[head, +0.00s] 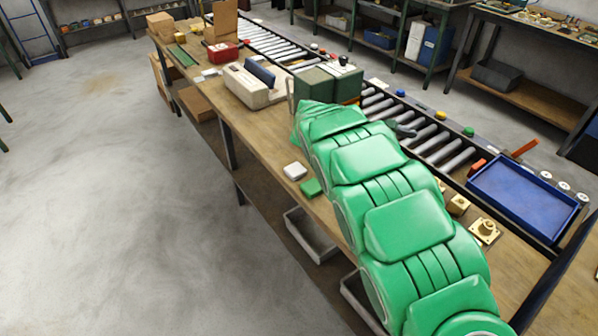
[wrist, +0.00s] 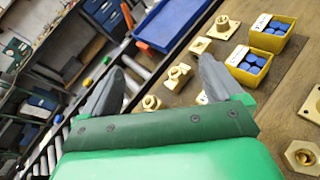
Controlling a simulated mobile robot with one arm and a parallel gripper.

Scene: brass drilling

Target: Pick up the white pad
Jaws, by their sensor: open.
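A small white pad (head: 294,171) lies flat on the wooden workbench (head: 262,130), near its front edge in the head view. A green pad (head: 311,187) lies just in front of it. My gripper (wrist: 162,63) is open and empty in the wrist view, with its two grey fingers spread apart. In the head view only a dark bit of it shows beyond my green arm, over the roller conveyor side, well to the right of the white pad. The white pad is not in the wrist view.
Green boxes (head: 329,84) and a beige machine (head: 252,85) stand behind the pads. A roller conveyor (head: 425,135) runs along the back with a blue tray (head: 526,196). Brass parts (wrist: 178,74) and yellow bins (wrist: 266,36) are near my gripper. Floor at left is clear.

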